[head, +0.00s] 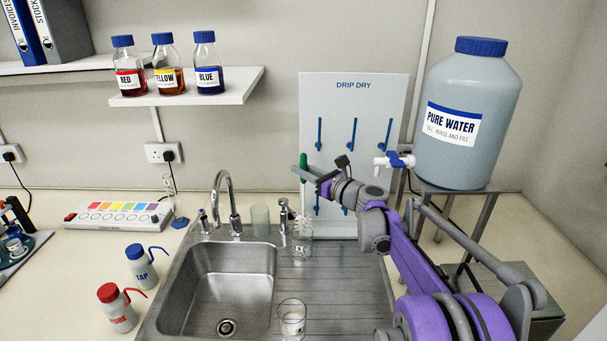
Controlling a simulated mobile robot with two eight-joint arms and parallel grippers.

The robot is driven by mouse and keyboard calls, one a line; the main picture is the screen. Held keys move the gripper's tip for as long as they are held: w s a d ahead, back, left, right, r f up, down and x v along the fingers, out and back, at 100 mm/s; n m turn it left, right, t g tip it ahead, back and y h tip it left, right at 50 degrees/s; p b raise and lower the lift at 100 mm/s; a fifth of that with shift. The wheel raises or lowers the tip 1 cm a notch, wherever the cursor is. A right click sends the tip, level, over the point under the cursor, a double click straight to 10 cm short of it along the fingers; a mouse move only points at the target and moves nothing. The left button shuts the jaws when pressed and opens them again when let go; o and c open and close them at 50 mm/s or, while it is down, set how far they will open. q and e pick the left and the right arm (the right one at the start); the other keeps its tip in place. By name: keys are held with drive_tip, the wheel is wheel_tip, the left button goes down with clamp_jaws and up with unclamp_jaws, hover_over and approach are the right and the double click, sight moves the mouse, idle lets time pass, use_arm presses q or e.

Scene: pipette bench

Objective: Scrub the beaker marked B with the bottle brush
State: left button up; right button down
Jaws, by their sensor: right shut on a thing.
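My right gripper (318,176) is shut on the green handle of the bottle brush (303,168), in front of the drip rack's left edge. The handle stands roughly upright; I cannot make out the bristles clearly. Below it a clear glass vessel (302,240) stands at the back of the drainer; I cannot tell if the brush reaches into it. A clear beaker (292,318) with a pale label stands at the drainer's front, beside the sink. A cloudy beaker (260,220) stands behind the sink. No letter B is readable on any. My left gripper is out of view.
The steel sink (188,300) is empty, with a tap (222,195) behind it. The DRIP DRY rack (354,110) has several blue pegs. A large PURE WATER tank (470,110) stands right. Wash bottles (118,308) stand left of the sink. The drainer's middle is clear.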

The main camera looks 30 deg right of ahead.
sight(306, 156)
wheel_tip(306, 156, up, 2)
drive_tip(key=shift+r+p, duration=0.1)
drive_tip(key=shift+p, duration=0.25)
drive_tip(key=shift+s+r, duration=0.2)
drive_tip(key=shift+r, duration=1)
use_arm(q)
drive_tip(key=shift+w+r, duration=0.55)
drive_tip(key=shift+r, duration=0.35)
